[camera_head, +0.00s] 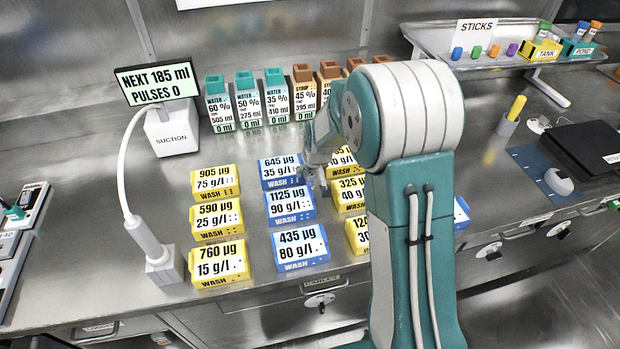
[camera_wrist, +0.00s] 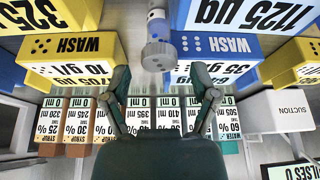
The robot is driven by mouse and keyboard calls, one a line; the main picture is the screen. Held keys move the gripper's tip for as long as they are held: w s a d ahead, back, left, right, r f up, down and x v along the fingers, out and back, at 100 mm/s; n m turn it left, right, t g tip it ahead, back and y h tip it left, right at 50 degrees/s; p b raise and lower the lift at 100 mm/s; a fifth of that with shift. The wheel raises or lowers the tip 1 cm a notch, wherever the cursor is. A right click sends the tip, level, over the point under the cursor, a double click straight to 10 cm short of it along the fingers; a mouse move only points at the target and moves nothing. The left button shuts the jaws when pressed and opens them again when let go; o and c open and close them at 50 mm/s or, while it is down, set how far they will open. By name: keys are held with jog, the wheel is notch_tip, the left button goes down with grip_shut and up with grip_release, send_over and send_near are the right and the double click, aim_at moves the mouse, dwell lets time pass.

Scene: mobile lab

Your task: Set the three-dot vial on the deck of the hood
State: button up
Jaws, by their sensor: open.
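A small cylindrical vial (camera_wrist: 157,48), with a pale blue-white body and a grey end, shows in the wrist view between the wash blocks. Small dark marks show on its end, but I cannot count them as dots. My gripper (camera_wrist: 161,84) is open, its two dark fingers apart. The vial appears beyond the fingertips, with no finger closed on it. In the head view my gripper (camera_head: 318,160) is above the back of the blocks, partly hidden by my arm. I cannot tell which surface is the hood's deck.
Yellow wash blocks (camera_head: 216,216) and blue wash blocks (camera_head: 300,248) stand in columns on the steel bench (camera_head: 120,260). Labelled bottles (camera_head: 248,100) line the back. A suction unit (camera_head: 170,135) stands left; a sticks shelf (camera_head: 430,45) is at the right.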

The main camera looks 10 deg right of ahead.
aim_at(310, 173)
jog(key=x, duration=0.4)
jog(key=shift+f, duration=0.35)
jog(key=shift+s, duration=0.1)
jog(key=c, duration=1)
jog(key=shift+r, duration=0.55)
notch_tip(310, 173, up, 2)
jog(key=shift+r, duration=0.2)
jog(key=s+r, duration=0.9)
jog(key=s, duration=0.5)
jog(key=shift+d+r, duration=0.3)
jog(key=shift+d, duration=0.05)
